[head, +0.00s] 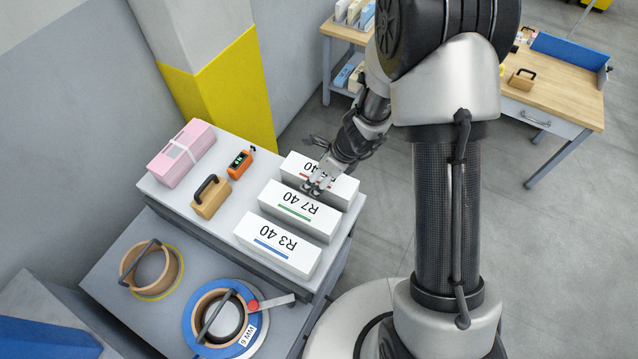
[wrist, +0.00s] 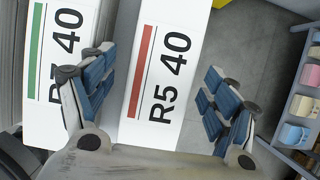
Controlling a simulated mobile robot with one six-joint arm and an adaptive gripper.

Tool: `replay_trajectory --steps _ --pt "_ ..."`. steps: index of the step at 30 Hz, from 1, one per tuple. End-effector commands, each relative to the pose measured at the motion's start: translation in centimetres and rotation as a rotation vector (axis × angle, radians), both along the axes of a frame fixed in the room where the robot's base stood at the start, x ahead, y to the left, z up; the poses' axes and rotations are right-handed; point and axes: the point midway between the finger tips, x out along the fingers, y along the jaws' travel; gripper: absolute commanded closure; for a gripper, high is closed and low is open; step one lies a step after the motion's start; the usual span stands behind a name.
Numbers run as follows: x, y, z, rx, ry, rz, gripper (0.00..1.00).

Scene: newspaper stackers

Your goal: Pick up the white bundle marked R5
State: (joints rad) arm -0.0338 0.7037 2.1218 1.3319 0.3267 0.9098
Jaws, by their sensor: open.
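The white bundle marked R5 (wrist: 180,40), with a red stripe, lies on the upper shelf of a grey cart. In the head view the R5 bundle (head: 343,186) is the farthest of three white bundles, and my gripper hides part of its label. My gripper (head: 316,186) is over its near side. In the wrist view my gripper (wrist: 160,105) is open, with one finger over the gap beside the R7 bundle and the other off the far side of R5. I cannot tell how deep the fingers reach.
The R7 bundle (head: 298,212), green stripe, lies close beside R5. The R3 bundle (head: 277,246), blue stripe, is nearer. A pink bundle (head: 181,153), a wooden block with a handle (head: 211,197) and an orange device (head: 240,163) share the shelf. A yellow-banded pillar (head: 232,90) stands behind.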

Motion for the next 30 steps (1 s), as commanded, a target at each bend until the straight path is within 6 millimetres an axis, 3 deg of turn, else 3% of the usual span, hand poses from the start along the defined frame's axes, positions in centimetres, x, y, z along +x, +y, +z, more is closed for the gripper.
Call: replay_trajectory --steps 12,20,30 --pt "1.1 1.6 -4.6 -0.001 0.001 0.002 0.2" --pt "1.2 1.7 -4.7 0.0 0.0 0.001 0.21" --pt "1.2 1.7 -4.7 0.0 0.0 0.001 0.43"
